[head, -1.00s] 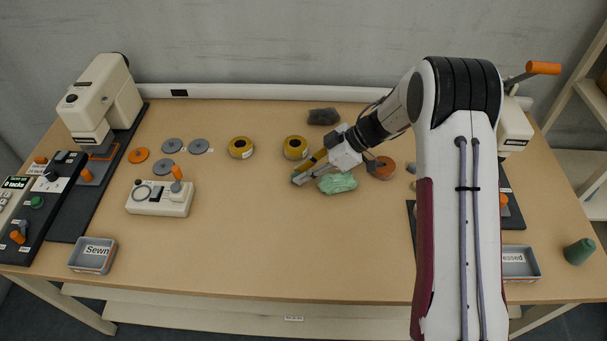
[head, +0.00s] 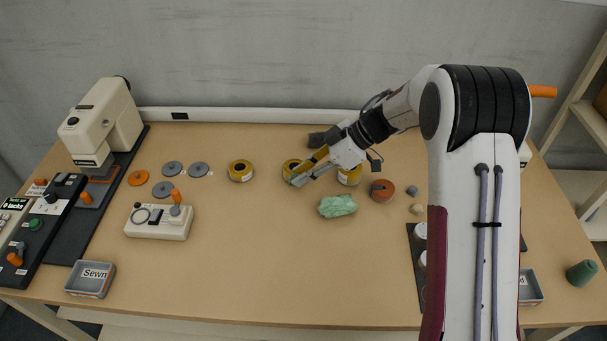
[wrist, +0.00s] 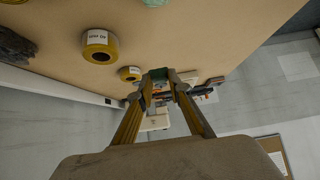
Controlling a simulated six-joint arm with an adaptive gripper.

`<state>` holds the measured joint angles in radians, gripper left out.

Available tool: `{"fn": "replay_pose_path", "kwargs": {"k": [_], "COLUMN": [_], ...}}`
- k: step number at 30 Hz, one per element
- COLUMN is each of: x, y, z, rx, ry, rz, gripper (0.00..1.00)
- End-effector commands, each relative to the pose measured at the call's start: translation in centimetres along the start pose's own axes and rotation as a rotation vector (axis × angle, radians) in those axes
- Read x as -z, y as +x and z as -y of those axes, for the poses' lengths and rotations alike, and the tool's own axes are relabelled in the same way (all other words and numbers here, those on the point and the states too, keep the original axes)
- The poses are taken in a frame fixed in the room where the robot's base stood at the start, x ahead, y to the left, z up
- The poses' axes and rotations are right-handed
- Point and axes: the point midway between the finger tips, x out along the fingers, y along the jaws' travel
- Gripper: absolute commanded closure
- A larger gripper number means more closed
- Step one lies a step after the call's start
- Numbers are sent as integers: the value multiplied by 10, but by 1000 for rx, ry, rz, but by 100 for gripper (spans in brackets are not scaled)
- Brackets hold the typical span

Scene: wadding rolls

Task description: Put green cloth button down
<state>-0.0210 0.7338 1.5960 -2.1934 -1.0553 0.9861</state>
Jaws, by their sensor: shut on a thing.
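My gripper (wrist: 158,88) is shut on a small dark green button (wrist: 157,74), held between its fingertips in the wrist view. In the head view my gripper (head: 296,181) is over the middle of the table, its fingertips in front of a yellow roll (head: 290,166). The held button is only a small green bit there, mostly hidden by the fingers. A crumpled light green bundle (head: 338,206) lies on the table to the right of and nearer than the fingertips, apart from them.
Another yellow roll (head: 240,171) stands left, and one (head: 349,176) behind my gripper. Grey discs (head: 173,168), an orange disc (head: 138,178) and a white control box (head: 160,221) lie farther left. A tray marked Sewn (head: 91,279) is front left. The table's front middle is clear.

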Motion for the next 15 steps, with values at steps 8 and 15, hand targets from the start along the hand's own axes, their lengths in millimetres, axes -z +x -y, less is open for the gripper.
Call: {"fn": "replay_pose_path", "kwargs": {"k": [8,15], "x": [0,-1], "y": [0,2], "z": [0,-9], "rx": [0,-17], "ry": [0,16], "rz": [0,-1], "gripper": [92,92]}}
